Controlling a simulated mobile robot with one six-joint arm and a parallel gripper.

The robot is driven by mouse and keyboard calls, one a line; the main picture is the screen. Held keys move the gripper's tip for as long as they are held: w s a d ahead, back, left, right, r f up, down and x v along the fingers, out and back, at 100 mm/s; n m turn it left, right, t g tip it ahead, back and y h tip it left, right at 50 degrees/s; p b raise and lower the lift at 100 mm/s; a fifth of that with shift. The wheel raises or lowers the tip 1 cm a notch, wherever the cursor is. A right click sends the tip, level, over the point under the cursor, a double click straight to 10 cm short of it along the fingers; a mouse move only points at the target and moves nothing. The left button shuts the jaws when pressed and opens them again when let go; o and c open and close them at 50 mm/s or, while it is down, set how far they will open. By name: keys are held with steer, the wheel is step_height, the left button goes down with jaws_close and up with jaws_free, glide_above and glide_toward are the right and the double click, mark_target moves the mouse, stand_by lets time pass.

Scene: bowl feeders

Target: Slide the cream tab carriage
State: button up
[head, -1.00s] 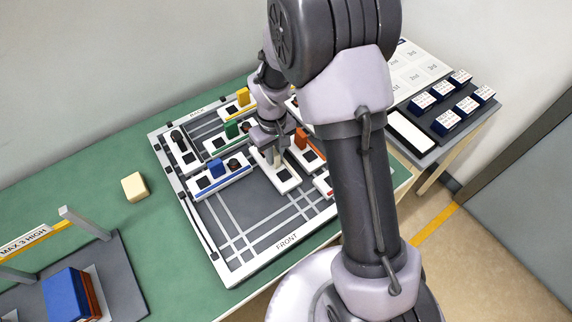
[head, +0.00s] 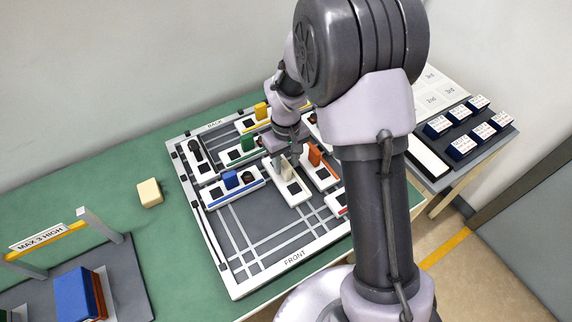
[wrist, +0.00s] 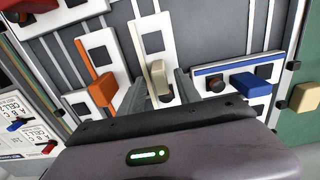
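The cream tab carriage (head: 291,187) is a white plate with an upright cream tab (head: 287,171) and a dark square, lying on the grey board near its middle. It also shows in the wrist view (wrist: 152,42), with the cream tab (wrist: 158,81) near the centre. My gripper (head: 284,157) is low over the carriage. In the wrist view my gripper (wrist: 160,92) is open, with one grey finger on each side of the cream tab and gaps between. Whether a finger touches the tab I cannot tell. My wrist housing hides the carriage's near end.
The blue-tab carriage (head: 233,185) lies left of the cream one and the orange-tab carriage (head: 319,168) close on its right. Green-tab (head: 244,150) and yellow-tab (head: 258,117) carriages lie farther back. The board's front part (head: 265,230) is clear. A loose cream block (head: 150,193) sits left of the board.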

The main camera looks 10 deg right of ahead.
step_height(320, 180, up, 15)
steer(key=p, duration=0.4)
steer(key=shift+f, duration=0.1)
steer(key=s+r+m+t+y+b, duration=0.1)
steer(key=s+r+m+t+b, duration=0.2)
steer(key=s, duration=0.8)
steer(key=s+r+m+t+y+b, duration=0.1)
steer(key=s+r+m+b, duration=0.3)
steer(key=s, duration=0.7)
steer(key=shift+a+r+m+t, duration=0.15)
steer(key=shift+a+m+t, duration=0.35)
steer(key=shift+t, duration=0.4)
